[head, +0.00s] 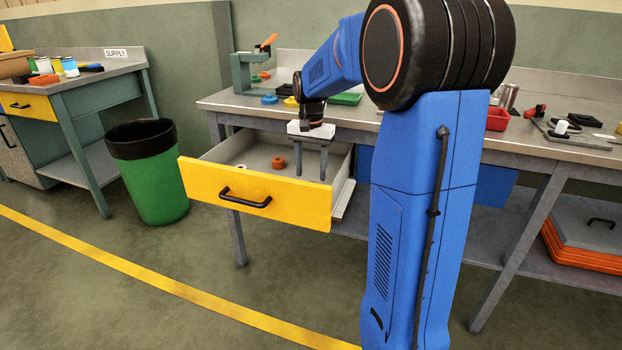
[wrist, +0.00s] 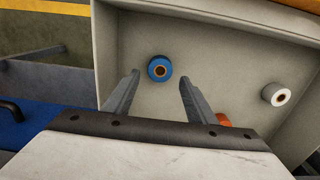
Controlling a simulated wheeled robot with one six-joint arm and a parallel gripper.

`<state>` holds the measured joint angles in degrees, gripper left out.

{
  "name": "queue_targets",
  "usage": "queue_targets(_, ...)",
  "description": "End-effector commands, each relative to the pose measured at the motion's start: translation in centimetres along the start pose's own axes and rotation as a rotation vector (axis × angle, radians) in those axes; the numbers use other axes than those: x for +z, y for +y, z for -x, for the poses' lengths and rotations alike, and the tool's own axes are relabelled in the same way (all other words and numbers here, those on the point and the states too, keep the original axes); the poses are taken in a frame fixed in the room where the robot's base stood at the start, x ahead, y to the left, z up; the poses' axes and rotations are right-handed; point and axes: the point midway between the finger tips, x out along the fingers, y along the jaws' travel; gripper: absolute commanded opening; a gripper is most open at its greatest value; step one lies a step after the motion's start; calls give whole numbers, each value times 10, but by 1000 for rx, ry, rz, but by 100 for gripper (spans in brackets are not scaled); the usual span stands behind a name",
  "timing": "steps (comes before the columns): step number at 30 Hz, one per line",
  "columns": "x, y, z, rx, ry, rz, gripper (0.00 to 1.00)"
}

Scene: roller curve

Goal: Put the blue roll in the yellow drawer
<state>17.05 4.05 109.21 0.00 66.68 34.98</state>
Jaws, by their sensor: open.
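The yellow drawer (head: 262,198) stands pulled out under the workbench, its grey inside in view. A blue roll (wrist: 159,68) with a dark hole lies on the drawer's floor in the wrist view. It does not show inside the drawer in the head view. My gripper (head: 310,177) points down into the drawer, open. In the wrist view my gripper (wrist: 160,78) has the blue roll between its fingertips in the picture, with a gap on each side. I cannot tell how far above the roll the tips are.
An orange roll (head: 278,162) and a white roll (head: 241,167) also lie in the drawer. The workbench top (head: 225,101) above carries a green press, trays and tools. A green bin (head: 153,185) stands left of the drawer.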

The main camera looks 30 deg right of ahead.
Motion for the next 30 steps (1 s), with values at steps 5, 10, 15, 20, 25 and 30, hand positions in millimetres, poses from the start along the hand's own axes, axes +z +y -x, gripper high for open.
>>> queue_targets(5,0,0,36,-2,2,0,51)
queue_targets(10,0,0,64,-1,1,0,51)
queue_targets(15,0,0,79,0,0,0,51)
queue_targets(20,8,2,86,-4,5,16,51)
queue_targets(25,47,10,92,-27,40,105,51)
queue_targets(30,100,26,94,-59,91,234,51)
